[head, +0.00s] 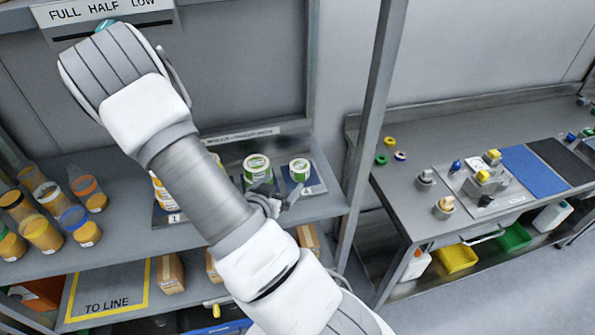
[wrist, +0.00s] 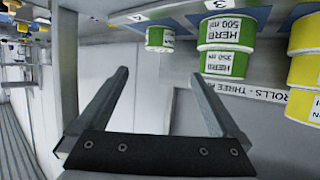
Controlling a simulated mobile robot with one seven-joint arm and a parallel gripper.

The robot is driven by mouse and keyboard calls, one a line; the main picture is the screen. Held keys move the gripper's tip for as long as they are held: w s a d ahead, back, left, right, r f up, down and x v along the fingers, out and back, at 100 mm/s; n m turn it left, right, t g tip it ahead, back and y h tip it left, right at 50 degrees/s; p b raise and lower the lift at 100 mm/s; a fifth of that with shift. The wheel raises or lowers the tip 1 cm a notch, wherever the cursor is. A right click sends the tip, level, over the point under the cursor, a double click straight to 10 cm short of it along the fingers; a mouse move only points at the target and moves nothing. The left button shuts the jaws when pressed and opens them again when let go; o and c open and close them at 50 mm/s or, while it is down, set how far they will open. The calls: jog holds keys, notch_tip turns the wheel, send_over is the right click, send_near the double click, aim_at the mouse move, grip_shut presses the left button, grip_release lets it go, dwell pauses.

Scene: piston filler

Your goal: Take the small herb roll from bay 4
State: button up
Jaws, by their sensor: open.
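The small herb roll (head: 300,170) is a short green roll with a white top, standing on the pad marked 4 at the right end of the shelf. In the upside-down wrist view the roll (wrist: 160,38) shows beside the 4 tag, its label too small to read. My gripper (head: 274,201) is at the shelf's front edge, partly hidden by its own wrist in the head view. In the wrist view my gripper (wrist: 160,76) is open and empty. The roll lies beyond the fingertips, roughly in line with the gap, and is not touched.
Yellow rolls (wrist: 303,65) stand farther along. A grey upright post (head: 368,125) rises just right of bay 4. Jars (head: 41,233) fill the shelf's left end.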

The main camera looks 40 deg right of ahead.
aim_at(299, 167)
jog(key=f+b, duration=0.1)
jog(key=b, duration=0.2)
jog(key=shift+w+d, duration=0.3)
jog(key=shift+d, duration=0.05)
jog(key=b, duration=0.3)
jog(key=shift+w+d+f+b, duration=0.1)
jog(key=shift+w+d+b, duration=0.1)
jog(key=shift+d+b, duration=0.15)
jog(key=b, duration=0.2)
jog(key=shift+d+f+b, duration=0.2)
jog(key=shift+d+b, duration=0.15)
jog(key=shift+b, duration=0.05)
jog(key=x, duration=0.6)
jog(key=shift+w+d, duration=0.1)
jog(key=shift+d, duration=0.25)
jog(key=shift+p+x, duration=0.4)
jog(key=shift+x, duration=2.45)
jog(key=shift+c, duration=0.3)
